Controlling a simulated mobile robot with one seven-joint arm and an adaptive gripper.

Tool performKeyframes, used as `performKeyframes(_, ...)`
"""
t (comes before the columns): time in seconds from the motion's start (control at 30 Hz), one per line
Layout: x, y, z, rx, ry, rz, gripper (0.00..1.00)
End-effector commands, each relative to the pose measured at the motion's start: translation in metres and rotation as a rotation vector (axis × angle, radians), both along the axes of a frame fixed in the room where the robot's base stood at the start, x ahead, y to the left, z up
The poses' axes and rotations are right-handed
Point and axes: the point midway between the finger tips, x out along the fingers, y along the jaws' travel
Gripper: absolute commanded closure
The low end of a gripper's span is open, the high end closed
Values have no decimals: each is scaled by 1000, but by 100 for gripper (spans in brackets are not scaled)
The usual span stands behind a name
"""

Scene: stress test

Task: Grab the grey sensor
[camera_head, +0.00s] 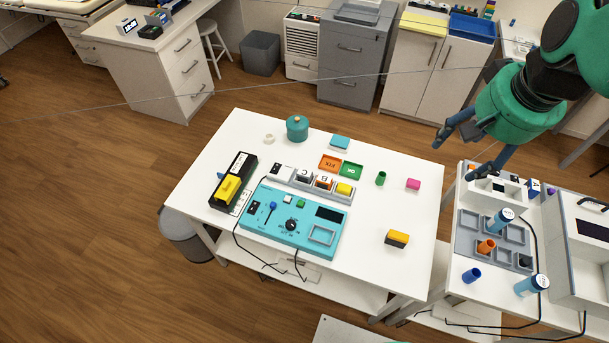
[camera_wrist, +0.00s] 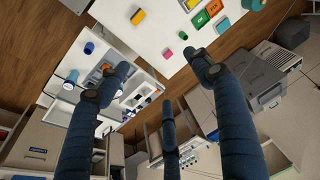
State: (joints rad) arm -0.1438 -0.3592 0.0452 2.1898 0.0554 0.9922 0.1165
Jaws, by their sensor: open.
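I cannot pick out a grey sensor with certainty. A small dark grey piece (camera_head: 525,261) sits in the near right compartment of the grey tray (camera_head: 468,218) on the right-hand table; it may be the sensor, but it is too small to tell. My gripper (camera_head: 458,153) is open and empty, held in the air near the far left corner of that table, apart from the tray. In the wrist view my gripper's spread blue fingers (camera_wrist: 152,85) have nothing between them, and they hide parts of the right-hand table.
The tray also holds an orange cup (camera_head: 486,246) and a blue bottle (camera_head: 500,221). A blue cup (camera_head: 471,275) and another bottle (camera_head: 532,286) stand nearby. A large grey device (camera_head: 585,250) limits room at right. The white table (camera_head: 370,275) carries a teal panel (camera_head: 290,240) and small blocks.

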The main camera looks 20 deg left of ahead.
Motion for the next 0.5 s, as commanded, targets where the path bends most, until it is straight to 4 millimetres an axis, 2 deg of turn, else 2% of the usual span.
performKeyframes(0.1, 24, 18, -2, 7, 43, 5, 34)
performKeyframes(0.5, 96, 84, -26, 22, 178, 13, 34)
